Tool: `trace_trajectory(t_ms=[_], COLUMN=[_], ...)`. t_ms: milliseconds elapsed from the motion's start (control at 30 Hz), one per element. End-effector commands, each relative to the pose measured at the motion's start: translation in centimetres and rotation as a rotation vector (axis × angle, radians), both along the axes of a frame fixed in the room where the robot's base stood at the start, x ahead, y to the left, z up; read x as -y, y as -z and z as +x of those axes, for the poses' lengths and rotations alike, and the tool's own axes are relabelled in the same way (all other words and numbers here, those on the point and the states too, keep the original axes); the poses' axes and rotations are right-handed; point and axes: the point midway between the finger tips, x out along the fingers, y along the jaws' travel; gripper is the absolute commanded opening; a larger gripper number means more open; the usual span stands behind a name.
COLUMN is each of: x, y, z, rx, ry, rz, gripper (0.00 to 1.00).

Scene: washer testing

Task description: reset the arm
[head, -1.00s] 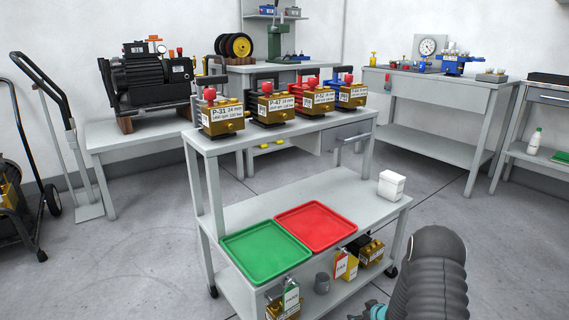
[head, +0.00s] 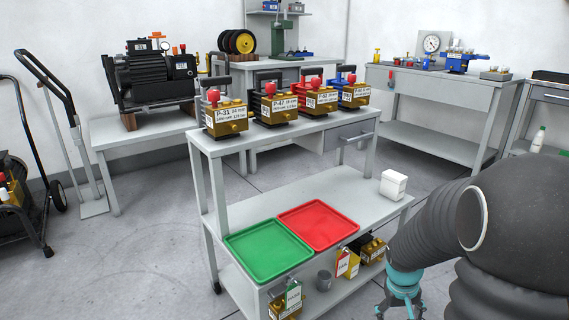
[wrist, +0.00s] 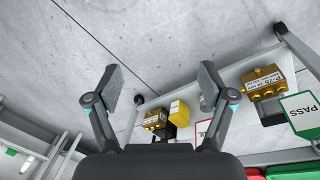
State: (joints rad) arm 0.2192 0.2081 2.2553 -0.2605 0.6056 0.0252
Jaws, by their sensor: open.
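My arm shows at the lower right of the head view. My gripper (head: 400,308) points down beside the right end of the trolley (head: 352,184), partly cut off by the bottom edge. In the wrist view my gripper (wrist: 160,88) is open, its two dark fingers wide apart with nothing between them. Below and beyond the fingers, the trolley's lower shelf shows with brass-coloured units on it.
The trolley holds a green tray (head: 268,251), a red tray (head: 318,224), a white box (head: 393,184) and several labelled pumps on its upper shelf. Tagged units sit on its lower shelf. Benches line the back wall. Open floor lies left of the trolley.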

Motion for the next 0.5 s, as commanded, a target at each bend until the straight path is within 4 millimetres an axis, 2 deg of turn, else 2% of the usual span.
trace_trajectory(t_ms=[33, 100, 500], x=[-0.8, -1.9, -7.9], y=[-1.9, -3.8, -13.1], z=[-1.1, -2.7, -11.0], rx=[0.003, -0.001, 0.076], ry=[0.007, 0.021, 0.045], rz=[0.007, 0.022, 0.113], gripper=[0.82, 0.82, 0.82])
